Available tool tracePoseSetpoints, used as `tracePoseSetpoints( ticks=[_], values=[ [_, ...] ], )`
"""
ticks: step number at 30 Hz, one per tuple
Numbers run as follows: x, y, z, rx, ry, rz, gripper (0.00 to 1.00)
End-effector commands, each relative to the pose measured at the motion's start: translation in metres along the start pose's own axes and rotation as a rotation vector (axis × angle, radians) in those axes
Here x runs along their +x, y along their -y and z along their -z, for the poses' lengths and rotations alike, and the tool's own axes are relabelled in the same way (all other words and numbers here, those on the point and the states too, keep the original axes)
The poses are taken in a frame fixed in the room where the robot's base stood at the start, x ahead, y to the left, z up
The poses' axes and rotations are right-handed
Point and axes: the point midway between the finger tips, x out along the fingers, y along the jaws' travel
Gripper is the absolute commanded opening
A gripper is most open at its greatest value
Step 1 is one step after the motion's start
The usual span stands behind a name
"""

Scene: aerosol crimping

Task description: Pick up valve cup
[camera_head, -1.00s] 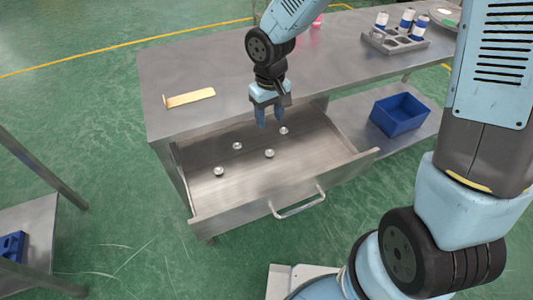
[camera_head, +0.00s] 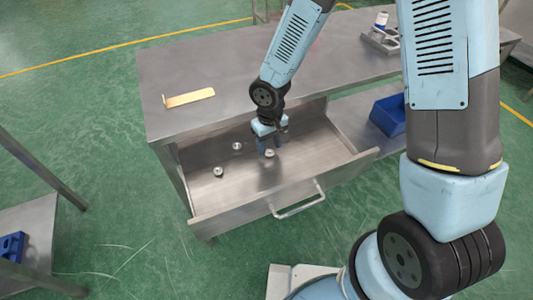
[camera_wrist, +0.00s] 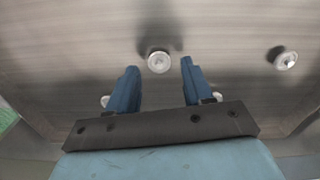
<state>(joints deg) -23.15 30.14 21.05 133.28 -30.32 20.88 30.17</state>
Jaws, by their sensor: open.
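Small silvery round valve cups lie apart on the floor of the open drawer (camera_head: 190,172). In the head view, one valve cup (camera_head: 269,153) is right by my fingertips, another (camera_head: 237,146) is to their left, and a third (camera_head: 218,172) is farther left. My gripper (camera_head: 268,147) points down into the drawer, open. In the wrist view, a valve cup (camera_wrist: 159,61) shows between the tips of my open gripper (camera_wrist: 159,67), with nothing held. Another valve cup (camera_wrist: 285,60) is at the right.
The drawer's walls and front with its handle (camera_head: 298,205) surround the cups. The steel table (camera_head: 225,70) is above and behind, with a yellow-gold flat piece (camera_head: 189,98) on it. A blue bin (camera_head: 388,115) and a grey rack (camera_head: 380,40) are at the right.

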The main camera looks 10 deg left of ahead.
Motion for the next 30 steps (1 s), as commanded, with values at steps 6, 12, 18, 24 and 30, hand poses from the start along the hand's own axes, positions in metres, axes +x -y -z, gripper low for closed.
tracePoseSetpoints(
  ticks=[6,12,18,24,30],
  values=[
    [0.022,0.0,-0.001,0.0,0.002,-0.001,0.51],
    [0.025,0.0,-0.001,-0.001,0.0,-0.001,0.51],
    [0.025,0.0,-0.001,-0.001,0.0,-0.001,0.41],
    [0.025,0.0,-0.001,-0.001,0.0,-0.001,0.22],
    [0.025,0.0,-0.001,-0.001,0.0,-0.001,0.03]
  ],
)
